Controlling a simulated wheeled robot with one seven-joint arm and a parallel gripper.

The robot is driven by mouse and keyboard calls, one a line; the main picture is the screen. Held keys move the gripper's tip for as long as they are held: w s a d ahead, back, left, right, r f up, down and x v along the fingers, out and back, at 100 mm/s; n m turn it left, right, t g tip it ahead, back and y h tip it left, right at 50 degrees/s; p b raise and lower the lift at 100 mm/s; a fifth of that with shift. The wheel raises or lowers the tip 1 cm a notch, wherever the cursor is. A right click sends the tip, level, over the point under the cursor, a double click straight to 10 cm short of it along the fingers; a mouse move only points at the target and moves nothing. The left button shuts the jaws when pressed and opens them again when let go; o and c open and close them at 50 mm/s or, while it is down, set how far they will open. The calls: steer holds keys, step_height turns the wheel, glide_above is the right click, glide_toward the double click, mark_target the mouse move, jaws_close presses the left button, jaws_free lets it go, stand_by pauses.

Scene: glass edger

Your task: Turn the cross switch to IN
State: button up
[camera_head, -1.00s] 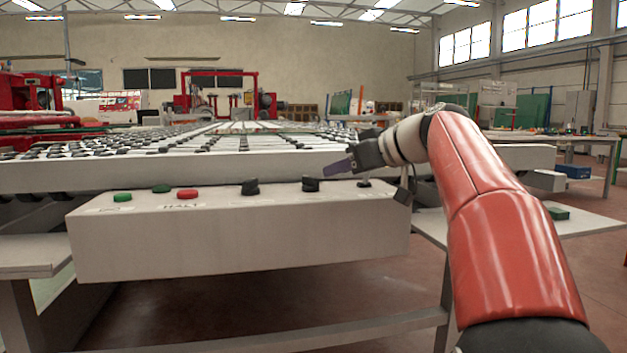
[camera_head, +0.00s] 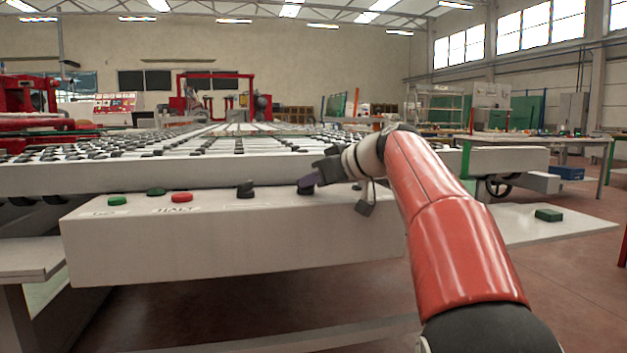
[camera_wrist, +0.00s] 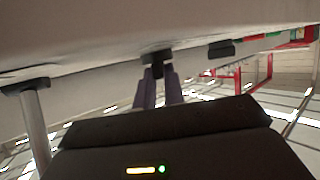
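The grey-white control panel carries two black rotary switches, a left one (camera_head: 245,189) and a right one (camera_head: 306,187). I cannot read which is the cross switch; the labels are too small. My gripper (camera_head: 308,181) is at the right rotary switch, its purple fingers partly covering it. In the wrist view my two purple fingers (camera_wrist: 159,85) stand apart, one on each side of a black switch (camera_wrist: 157,58), whose handle reaches between them. Contact is not clear. The left switch shows beside it in the wrist view (camera_wrist: 221,48).
Green buttons (camera_head: 117,201) and a red button (camera_head: 181,197) sit on the panel's left. A rod with a black base (camera_wrist: 27,87) stands beside my fingers in the wrist view. The roller table (camera_head: 230,170) runs behind the panel. A side shelf (camera_head: 520,222) is at right.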

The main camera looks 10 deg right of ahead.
steer(key=shift+a, duration=0.1)
jaws_close()
steer(key=m+h, duration=0.1)
steer(key=m+t+h, duration=0.1)
steer(key=shift+s+a+m+t+h, duration=0.2)
steer(key=shift+a+m+t+h, duration=0.1)
steer(key=shift+m+h, duration=0.1)
steer(key=m+h, duration=0.1)
steer(key=m+h+p, duration=0.1)
steer(key=h, duration=0.1)
steer(key=m+t+h, duration=0.1)
steer(key=m, duration=0.1)
steer(key=shift+a+h+p, duration=0.4)
steer(key=m+h, duration=0.1)
steer(key=m+h+b, duration=0.1)
steer(key=h, duration=0.1)
steer(key=m+h, duration=0.1)
steer(key=m, duration=0.1)
steer(key=shift+w+a+f+g+h+b, duration=0.1)
steer(key=shift+a+f+g+h+b, duration=0.1)
steer(key=shift+a+g+h+b, duration=0.15)
steer(key=shift+w+a+r+m+g+h, duration=0.1)
steer(key=shift+a+m+g+h, duration=0.1)
steer(key=shift+m+g+h, duration=1.05)
steer(key=shift+m+h, duration=0.3)
steer(key=shift+m, duration=0.15)
steer(key=o, duration=0.6)
jaws_free()
steer(key=shift+o, duration=0.2)
